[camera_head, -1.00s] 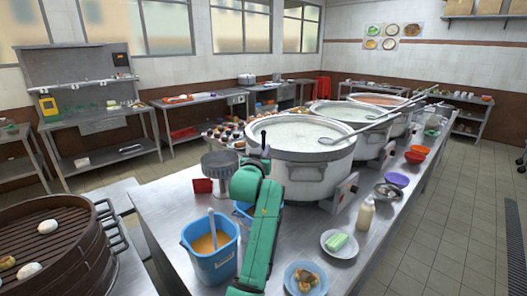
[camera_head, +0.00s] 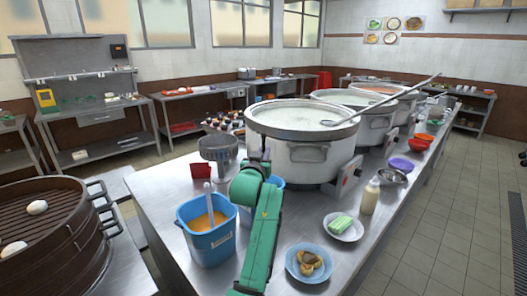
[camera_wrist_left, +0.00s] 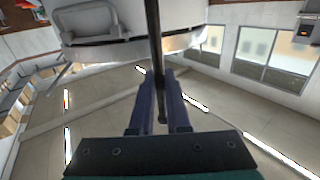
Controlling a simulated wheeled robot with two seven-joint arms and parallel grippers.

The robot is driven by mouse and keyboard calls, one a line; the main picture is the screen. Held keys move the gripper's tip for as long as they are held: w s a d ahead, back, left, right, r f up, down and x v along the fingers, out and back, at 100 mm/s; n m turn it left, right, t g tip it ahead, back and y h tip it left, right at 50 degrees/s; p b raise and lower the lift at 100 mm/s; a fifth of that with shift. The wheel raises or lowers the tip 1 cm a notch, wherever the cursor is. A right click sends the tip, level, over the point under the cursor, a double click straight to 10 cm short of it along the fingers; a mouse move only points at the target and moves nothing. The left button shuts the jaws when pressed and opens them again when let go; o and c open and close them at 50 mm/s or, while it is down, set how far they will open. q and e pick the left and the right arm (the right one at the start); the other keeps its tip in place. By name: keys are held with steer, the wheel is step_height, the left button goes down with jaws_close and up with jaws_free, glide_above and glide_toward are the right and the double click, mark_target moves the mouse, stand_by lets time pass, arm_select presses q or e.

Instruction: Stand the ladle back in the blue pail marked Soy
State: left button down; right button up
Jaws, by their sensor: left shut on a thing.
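My left gripper (camera_head: 262,160) is shut on the dark, thin handle of the ladle (camera_wrist_left: 154,45), which stands between its two fingers in the left wrist view. In the head view the handle tip points up above the gripper. The ladle's bowl is hidden. One blue pail (camera_head: 183,222) with orange liquid and a pale handle stands left of my arm. A second blue pail (camera_head: 276,182) is mostly hidden behind my arm, close to the gripper. I cannot read a Soy mark on either pail. My right gripper is not in view.
A large pot (camera_head: 308,160) of white congee stands just right of the gripper, with a long steel ladle (camera_head: 395,96) across it. A grey round-topped stand (camera_head: 218,148) and a red box (camera_head: 200,170) are to the left. Plates (camera_head: 309,274) occupy the counter front.

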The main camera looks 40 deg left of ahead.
arm_select(q)
step_height(320, 180, down, 8)
steer(key=b, duration=0.4)
steer(key=shift+b, duration=0.3)
steer(key=c, duration=0.8)
jaws_free()
steer(key=b+v, duration=0.2)
steer(key=v, duration=1.2)
steer(key=shift+s+d, duration=0.15)
steer(key=shift+s, duration=0.15)
steer(key=shift+r, duration=0.1)
